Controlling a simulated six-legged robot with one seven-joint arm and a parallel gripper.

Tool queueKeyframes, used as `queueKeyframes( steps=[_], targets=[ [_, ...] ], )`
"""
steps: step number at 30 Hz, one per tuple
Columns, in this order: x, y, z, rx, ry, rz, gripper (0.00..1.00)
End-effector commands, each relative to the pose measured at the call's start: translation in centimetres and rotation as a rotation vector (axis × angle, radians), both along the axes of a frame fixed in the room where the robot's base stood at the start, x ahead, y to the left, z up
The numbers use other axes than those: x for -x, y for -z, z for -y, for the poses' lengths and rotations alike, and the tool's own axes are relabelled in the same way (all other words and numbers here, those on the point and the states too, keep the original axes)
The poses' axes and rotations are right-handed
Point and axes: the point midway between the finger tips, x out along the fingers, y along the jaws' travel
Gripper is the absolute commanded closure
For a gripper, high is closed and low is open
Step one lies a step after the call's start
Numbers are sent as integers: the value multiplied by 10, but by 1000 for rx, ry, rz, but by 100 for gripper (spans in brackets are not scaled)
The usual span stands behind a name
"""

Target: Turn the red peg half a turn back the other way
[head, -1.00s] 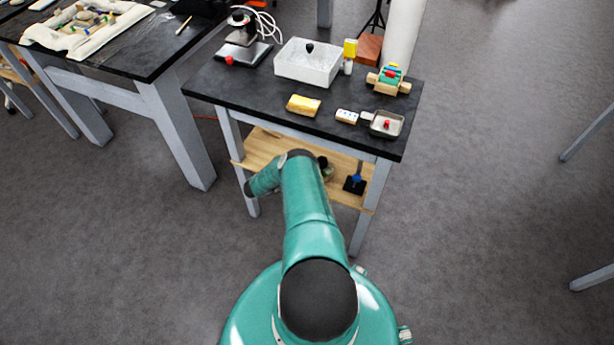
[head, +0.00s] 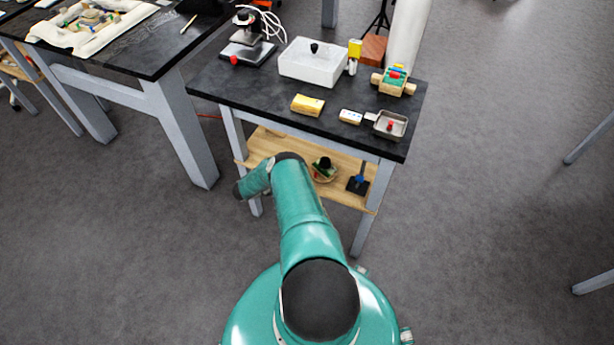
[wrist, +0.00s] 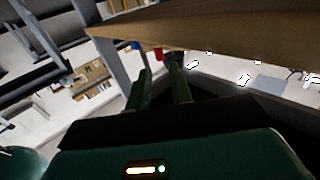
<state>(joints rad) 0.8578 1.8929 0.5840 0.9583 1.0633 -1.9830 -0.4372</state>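Several red parts show, and I cannot tell for certain which is the red peg. One red part (head: 397,74) sits on a wooden block with coloured pieces at the right rear of the dark-topped table. Another red piece (head: 390,126) stands in a small metal tray (head: 402,134) at the front right. A red knob (head: 234,60) is by the device at the back left. In the wrist view a red piece (wrist: 158,53) shows just beyond my gripper (wrist: 161,70), whose two fingers are apart with nothing seen between them. In the head view my gripper is hidden.
The dark table (head: 265,92) also holds a white box (head: 308,66), a yellow block (head: 308,105) and a small white piece (head: 350,117). Its wooden lower shelf (head: 275,150) carries a small stand (head: 358,182). A wooden board (wrist: 220,28) is close above my fingers in the wrist view.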

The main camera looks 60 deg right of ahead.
Motion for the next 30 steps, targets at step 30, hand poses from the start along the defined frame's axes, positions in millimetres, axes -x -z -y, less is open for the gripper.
queueKeyframes(
  steps=[30],
  targets=[
    [-52,7,-72,45,-112,-8,78]
  ],
)
